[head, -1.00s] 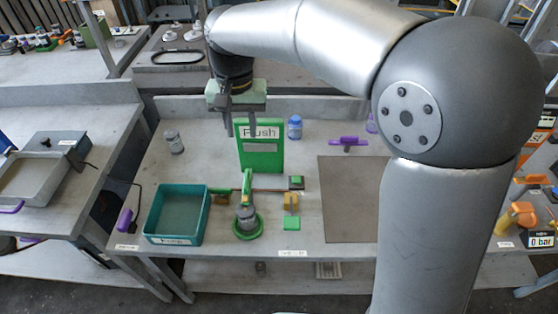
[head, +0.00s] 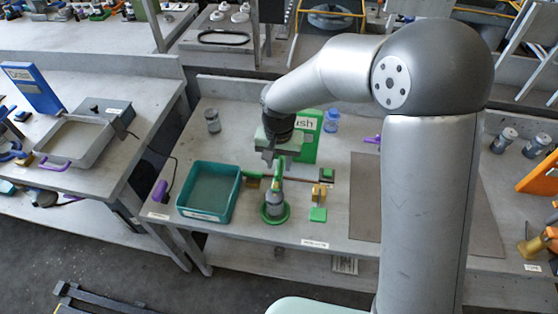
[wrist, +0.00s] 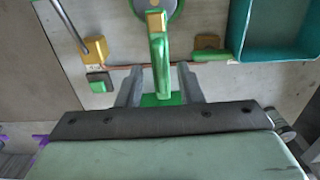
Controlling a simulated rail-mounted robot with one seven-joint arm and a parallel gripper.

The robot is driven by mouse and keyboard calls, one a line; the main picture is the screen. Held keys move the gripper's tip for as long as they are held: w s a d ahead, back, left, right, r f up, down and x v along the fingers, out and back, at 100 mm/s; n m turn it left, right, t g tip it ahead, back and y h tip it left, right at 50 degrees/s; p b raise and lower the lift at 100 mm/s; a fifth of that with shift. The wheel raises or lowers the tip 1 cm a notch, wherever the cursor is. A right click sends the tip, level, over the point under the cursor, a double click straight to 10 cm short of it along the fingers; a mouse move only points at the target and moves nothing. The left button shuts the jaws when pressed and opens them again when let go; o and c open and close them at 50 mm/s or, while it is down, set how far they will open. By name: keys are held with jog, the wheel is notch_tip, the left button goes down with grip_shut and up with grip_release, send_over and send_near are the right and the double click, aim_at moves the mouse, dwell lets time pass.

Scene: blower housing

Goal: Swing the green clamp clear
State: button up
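The green clamp (head: 277,172) is a bar standing over a grey cylindrical housing (head: 274,200) on a round green base (head: 274,218). In the wrist view the clamp (wrist: 159,62) runs toward me, with a yellow tip at its far end over the round part. My gripper (head: 275,160) is above and just behind the clamp in the head view. In the wrist view my gripper (wrist: 160,88) is open, with one finger on each side of the clamp's near part and gaps visible. Whether the fingers are level with the bar is hard to tell.
A teal bin (head: 238,192) stands left of the housing. A green sign board (head: 309,145) stands behind, partly hidden by my gripper. A brown mat (head: 366,200) lies bare further right.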

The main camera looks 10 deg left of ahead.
jog(key=shift+f, duration=0.4)
grip_shut()
